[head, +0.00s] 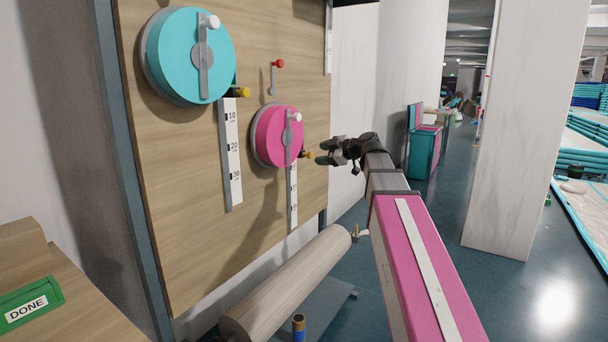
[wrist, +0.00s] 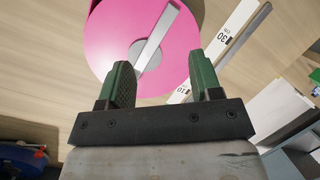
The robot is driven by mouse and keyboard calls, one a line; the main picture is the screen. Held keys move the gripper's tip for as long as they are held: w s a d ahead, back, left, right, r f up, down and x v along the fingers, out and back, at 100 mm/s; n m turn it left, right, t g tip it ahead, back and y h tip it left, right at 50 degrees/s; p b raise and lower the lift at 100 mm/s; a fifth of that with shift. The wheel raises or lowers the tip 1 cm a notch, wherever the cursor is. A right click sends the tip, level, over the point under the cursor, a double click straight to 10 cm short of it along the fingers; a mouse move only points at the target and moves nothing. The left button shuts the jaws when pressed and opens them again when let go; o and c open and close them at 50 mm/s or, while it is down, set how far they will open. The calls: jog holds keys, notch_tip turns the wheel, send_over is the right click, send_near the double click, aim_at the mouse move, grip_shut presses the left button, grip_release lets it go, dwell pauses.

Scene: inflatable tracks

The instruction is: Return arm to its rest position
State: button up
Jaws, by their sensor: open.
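My gripper (head: 322,152) is at the end of my outstretched arm, just right of the pink wheel (head: 278,136) on the wooden board in the head view. In the wrist view, the two green fingers of my gripper (wrist: 164,86) stand apart with nothing between them. The pink wheel (wrist: 116,40) lies beyond the fingers, with its grey crank bar pointing up and right. I cannot tell from these views whether a finger touches the wheel or the yellow knob (head: 308,155) beside it.
A teal wheel (head: 190,55) and white rulers (head: 231,150) are on the board (head: 190,230). A large roller (head: 290,285) lies below. A green DONE sign (head: 28,303) is at lower left. A teal-and-pink box (head: 423,150) and white pillar (head: 520,130) stand right, with open floor between.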

jog(key=s+d+f+m+g+h, duration=0.1)
jog(key=s+f+m+h, duration=0.15)
jog(key=f, duration=0.65)
jog(key=s+d+f+m+g+h, duration=0.15)
jog(key=f+m, duration=0.25)
jog(key=f, duration=0.5)
jog(key=s+d+f+m+g+h, duration=0.1)
jog(key=s+f+m+h, duration=0.15)
jog(key=f, duration=0.65)
jog(key=s+d+f+m+g+h, duration=0.2)
jog(key=s+f+m, duration=0.3)
jog(key=s+f, duration=0.3)
jog(key=s+d+f+m+g+h, duration=0.3)
jog(key=s+d+f+m, duration=0.2)
jog(key=f, duration=0.8)
jog(key=s, duration=0.3)
jog(key=shift+s+d+f+h, duration=0.15)
jog(key=shift+s+f+h, duration=0.05)
jog(key=shift+h, duration=0.15)
